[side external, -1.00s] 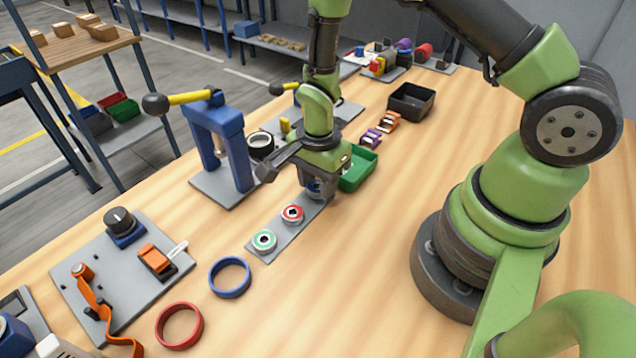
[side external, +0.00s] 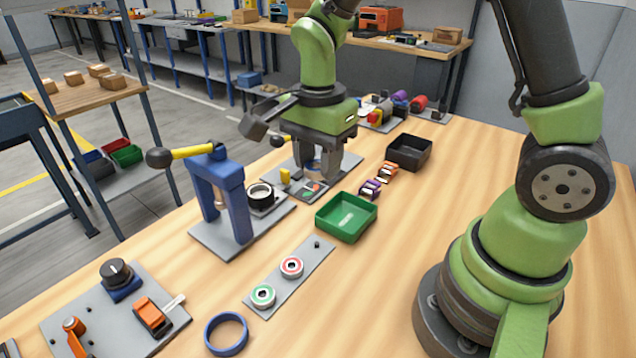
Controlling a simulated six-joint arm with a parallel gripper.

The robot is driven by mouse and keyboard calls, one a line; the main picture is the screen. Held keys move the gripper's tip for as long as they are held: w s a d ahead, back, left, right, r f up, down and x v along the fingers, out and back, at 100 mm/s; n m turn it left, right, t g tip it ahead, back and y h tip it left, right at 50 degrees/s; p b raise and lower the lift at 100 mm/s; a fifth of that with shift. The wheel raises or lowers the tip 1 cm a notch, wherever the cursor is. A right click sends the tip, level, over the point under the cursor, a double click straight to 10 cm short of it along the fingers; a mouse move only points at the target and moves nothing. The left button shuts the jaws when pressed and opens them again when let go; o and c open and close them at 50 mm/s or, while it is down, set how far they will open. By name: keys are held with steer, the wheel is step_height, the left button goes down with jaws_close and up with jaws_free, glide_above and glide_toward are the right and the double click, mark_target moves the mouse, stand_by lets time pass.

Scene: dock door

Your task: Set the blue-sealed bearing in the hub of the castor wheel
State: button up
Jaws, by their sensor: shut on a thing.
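My gripper (side external: 316,168) is shut on the blue-sealed bearing (side external: 313,167), which shows only partly between the fingers. It is raised over the back of the table, above a grey plate with small coloured pieces. A black wheel-like ring with a pale centre (side external: 261,194) lies on the base plate of the blue press, to the left of and nearer than my gripper. It looks like the castor wheel, but I cannot be sure. The grey bearing strip (side external: 290,277) holds a green-sealed bearing (side external: 263,296) and a red-sealed bearing (side external: 291,267). Its far post is bare.
The blue press (side external: 225,195) with a yellow-handled lever stands left of the ring. A green tray (side external: 346,218) lies in front of my gripper, and a black tray (side external: 409,152) to its right. A blue ring (side external: 226,334) lies near the front. The table's right middle is clear.

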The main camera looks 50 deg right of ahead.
mark_target(262, 196)
steer(key=w+d+m, duration=0.2)
steer(key=w+m, duration=1)
steer(key=w, duration=0.4)
steer(key=shift+s+a+f, duration=0.1)
steer(key=shift+s+f, duration=0.05)
steer(key=shift+f, duration=5.9)
steer(key=o, duration=1.2)
steer(key=shift+f, duration=0.1)
steer(key=shift+o, duration=0.2)
step_height(262, 196, up, 8)
